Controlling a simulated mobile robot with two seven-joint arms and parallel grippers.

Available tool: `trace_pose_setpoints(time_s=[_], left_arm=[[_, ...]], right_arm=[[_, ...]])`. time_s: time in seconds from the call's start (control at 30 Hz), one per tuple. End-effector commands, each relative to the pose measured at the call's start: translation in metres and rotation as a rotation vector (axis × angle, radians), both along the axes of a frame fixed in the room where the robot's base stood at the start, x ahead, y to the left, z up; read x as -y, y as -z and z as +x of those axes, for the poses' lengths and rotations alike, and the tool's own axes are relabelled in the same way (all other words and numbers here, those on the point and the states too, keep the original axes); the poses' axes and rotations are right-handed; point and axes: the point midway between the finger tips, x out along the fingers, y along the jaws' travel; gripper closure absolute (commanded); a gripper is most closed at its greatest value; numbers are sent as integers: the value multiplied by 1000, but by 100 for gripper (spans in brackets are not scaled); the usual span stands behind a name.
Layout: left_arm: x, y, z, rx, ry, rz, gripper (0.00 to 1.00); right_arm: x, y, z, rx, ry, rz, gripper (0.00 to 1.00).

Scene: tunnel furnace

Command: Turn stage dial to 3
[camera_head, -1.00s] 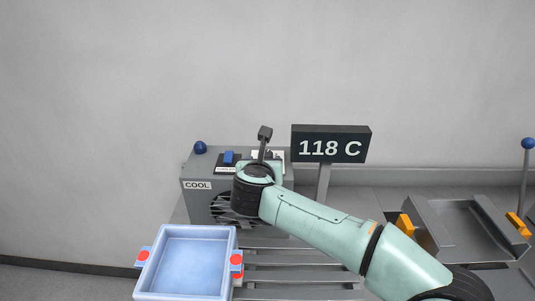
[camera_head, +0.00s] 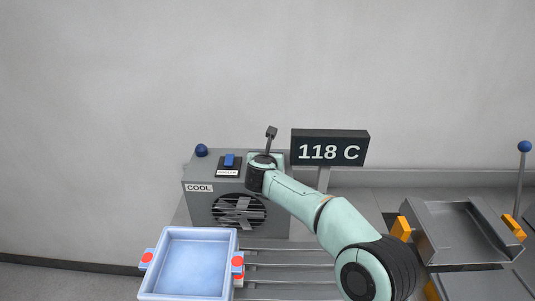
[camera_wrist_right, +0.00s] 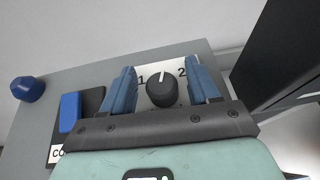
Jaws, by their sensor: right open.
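The stage dial (camera_wrist_right: 162,90) is a round black knob with a white pointer line, on a white plate on top of the grey cooling unit. In the right wrist view the pointer points up, between the printed 1 and 2. The rest of the scale is hidden. My right gripper (camera_wrist_right: 161,68) is open, with one blue finger on each side of the dial. Gaps show between the fingers and the knob. In the head view my right wrist hides the dial. My left gripper is not in view.
The cooling unit (camera_head: 203,207) has a blue rocker switch (camera_head: 229,160) and a blue knob (camera_head: 201,150) left of the dial. A sign (camera_head: 330,148) reading 118 C stands close at right. A light blue tray (camera_head: 157,262) sits in front; a grey metal tray (camera_head: 442,232) is at right.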

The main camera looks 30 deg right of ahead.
Motion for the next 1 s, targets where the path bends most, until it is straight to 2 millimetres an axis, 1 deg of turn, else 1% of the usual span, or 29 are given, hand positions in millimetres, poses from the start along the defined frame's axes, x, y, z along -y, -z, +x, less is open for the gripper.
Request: trace_pose_setpoints(time_s=[0.27,0.3,0.37,0.4,0.43,0.77,1.0], left_arm=[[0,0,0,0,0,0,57],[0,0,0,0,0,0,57],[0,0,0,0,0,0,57],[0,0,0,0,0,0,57],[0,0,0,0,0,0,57],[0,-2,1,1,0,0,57],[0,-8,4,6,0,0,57]], right_arm=[[1,1,1,0,1,0,40],[1,1,1,0,1,0,53],[1,1,1,0,1,0,72],[1,1,1,0,1,0,85],[1,1,1,0,1,0,91],[0,1,1,0,41,-1,91],[-1,0,2,-1,178,-1,91]])
